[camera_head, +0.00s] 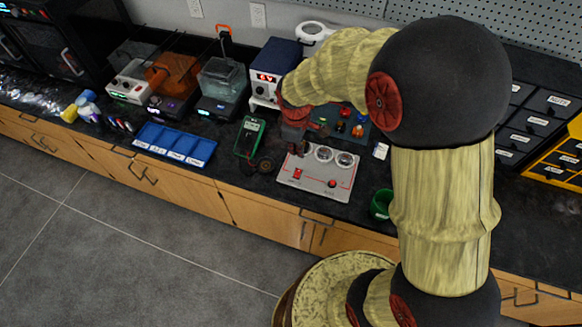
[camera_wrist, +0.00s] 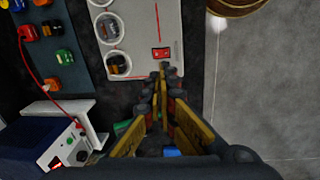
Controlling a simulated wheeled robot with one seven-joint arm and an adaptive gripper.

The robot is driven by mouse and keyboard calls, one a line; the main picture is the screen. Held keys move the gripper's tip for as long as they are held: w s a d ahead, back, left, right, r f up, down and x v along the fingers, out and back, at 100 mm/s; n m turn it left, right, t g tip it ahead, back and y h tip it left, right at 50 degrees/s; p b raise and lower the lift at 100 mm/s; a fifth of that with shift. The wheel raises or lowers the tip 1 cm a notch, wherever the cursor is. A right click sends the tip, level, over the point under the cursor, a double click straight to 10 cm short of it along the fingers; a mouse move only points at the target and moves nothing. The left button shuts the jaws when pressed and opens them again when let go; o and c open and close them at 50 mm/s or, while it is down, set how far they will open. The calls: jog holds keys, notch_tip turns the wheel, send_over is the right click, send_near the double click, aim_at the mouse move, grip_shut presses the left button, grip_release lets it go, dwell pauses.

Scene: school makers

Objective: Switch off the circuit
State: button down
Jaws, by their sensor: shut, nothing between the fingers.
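The circuit panel (camera_head: 315,192) is a pale flat board on the dark counter, with round clear-covered parts along its far side. Its red rocker switch (camera_head: 297,173) sits near the left end, and a small red part (camera_head: 332,183) is near the right. In the wrist view the panel (camera_wrist: 142,20) fills the top middle, with the red switch (camera_wrist: 160,53) near its edge. My gripper (camera_wrist: 164,70) is shut and empty, its tips just short of the switch in that view. I cannot tell whether they touch it. In the head view my gripper (camera_head: 298,148) is over the panel's far-left corner, partly hidden.
A green multimeter (camera_head: 250,137) and blue tray (camera_head: 175,143) lie to the left. A white-and-blue power supply (camera_head: 265,85) and a board of coloured parts (camera_head: 345,120) stand behind. A green cup (camera_head: 381,203) is at the right. Red wires cross near the panel.

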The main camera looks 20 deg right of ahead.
aim_at(299, 172)
jog(key=shift+w+n, duration=0.15)
jog(key=shift+n, duration=0.25)
jog(key=f+b, duration=0.1)
jog(key=f, duration=0.3)
jog(key=f+b, duration=0.1)
jog(key=f, duration=0.4)
jog(key=w+d+f+b, duration=0.1)
jog(key=f, duration=0.3)
jog(key=shift+w+f+b, duration=0.1)
jog(key=shift+f+b, duration=0.2)
jog(key=shift+f, duration=0.2)
